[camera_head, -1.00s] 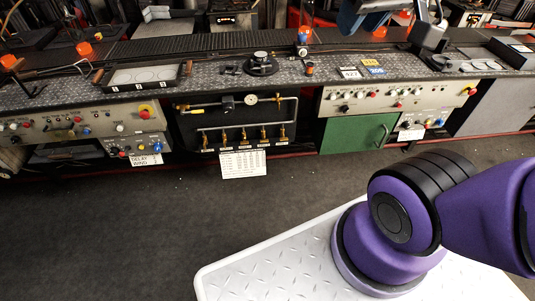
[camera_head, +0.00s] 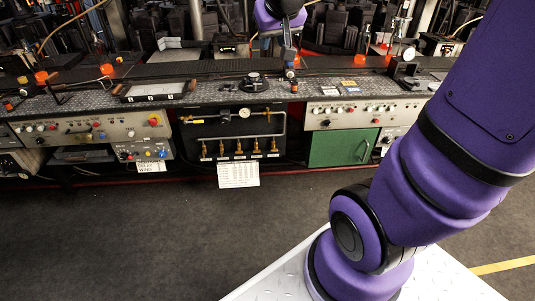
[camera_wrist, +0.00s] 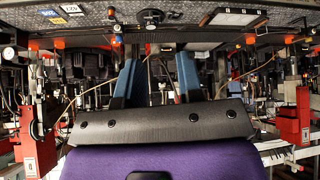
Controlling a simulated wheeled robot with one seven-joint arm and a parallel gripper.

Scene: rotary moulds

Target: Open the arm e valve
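A dark panel (camera_head: 192,131) under the workbench carries a grey pipe with a gauge (camera_head: 244,113). Below the pipe hangs a row of several small brass valves (camera_head: 239,148), each above a small white label. The labels are too small to read, so I cannot tell which valve is arm e. My gripper (camera_wrist: 157,60) shows two blue-grey fingers spread apart in the wrist view, with nothing between them. In the head view the gripper end is at the top centre, above and behind the bench top, well away from the valves. The valves are not discernible in the wrist view.
A white printed sheet (camera_head: 238,174) hangs below the valve panel. A green cabinet door (camera_head: 341,147) is to its right, and a control box (camera_head: 143,148) with knobs to its left. The dark floor (camera_head: 130,240) before the bench is clear. A black round fixture (camera_head: 254,83) stands on the bench.

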